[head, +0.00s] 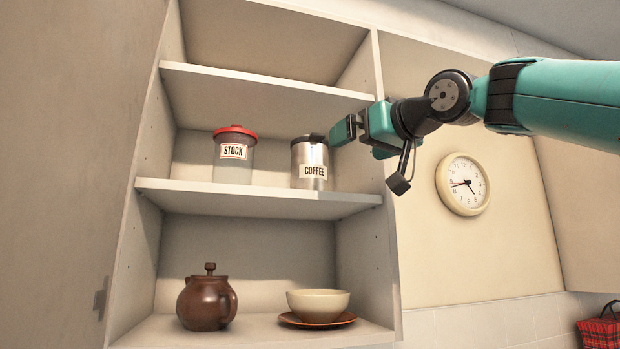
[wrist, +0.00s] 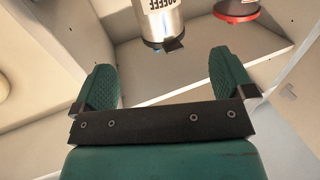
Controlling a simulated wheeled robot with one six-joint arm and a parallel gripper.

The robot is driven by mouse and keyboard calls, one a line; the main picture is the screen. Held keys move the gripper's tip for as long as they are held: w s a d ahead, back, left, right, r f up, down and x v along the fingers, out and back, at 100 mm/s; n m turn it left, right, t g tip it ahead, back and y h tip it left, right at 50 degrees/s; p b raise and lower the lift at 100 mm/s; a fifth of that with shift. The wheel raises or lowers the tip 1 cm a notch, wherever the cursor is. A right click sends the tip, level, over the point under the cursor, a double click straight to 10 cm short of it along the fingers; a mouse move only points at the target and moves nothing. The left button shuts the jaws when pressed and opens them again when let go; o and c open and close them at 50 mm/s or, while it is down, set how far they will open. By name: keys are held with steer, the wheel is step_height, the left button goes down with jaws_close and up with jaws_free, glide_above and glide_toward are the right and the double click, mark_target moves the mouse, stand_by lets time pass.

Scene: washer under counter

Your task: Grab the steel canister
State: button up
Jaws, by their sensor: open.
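The steel canister (head: 311,165) is a shiny cylinder with a dark lid and a COFFEE label. It stands upright on the middle shelf of the open cabinet. In the wrist view the canister (wrist: 160,22) shows at the top, beyond the fingertips and between their lines, upside down and partly cut off by the frame edge. My gripper (head: 342,133) is just right of the canister's upper part in the head view. In the wrist view my gripper (wrist: 158,72) has its two green fingers wide apart with nothing between them.
A brown teapot (head: 206,300) and a cream bowl (head: 318,303) on a saucer sit below. A wall clock (head: 462,184) hangs to the right.

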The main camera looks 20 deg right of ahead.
mark_target(321, 163)
steer(key=p+x, duration=0.4)
steer(key=x, duration=0.6)
steer(key=shift+w+a+p, duration=0.1)
steer(key=shift+w+p, duration=0.15)
steer(key=shift+p, duration=0.15)
steer(key=shift+w+a, duration=0.15)
steer(key=shift+w, duration=0.3)
steer(key=p+x, duration=0.4)
steer(key=shift+w+f, duration=0.1)
steer(key=shift+w, duration=0.1)
steer(key=shift+w+f, duration=0.15)
steer(key=shift+w, duration=0.25)
steer(key=c, duration=1.1)
steer(key=shift+c, duration=0.9)
steer(key=shift+s, duration=0.1)
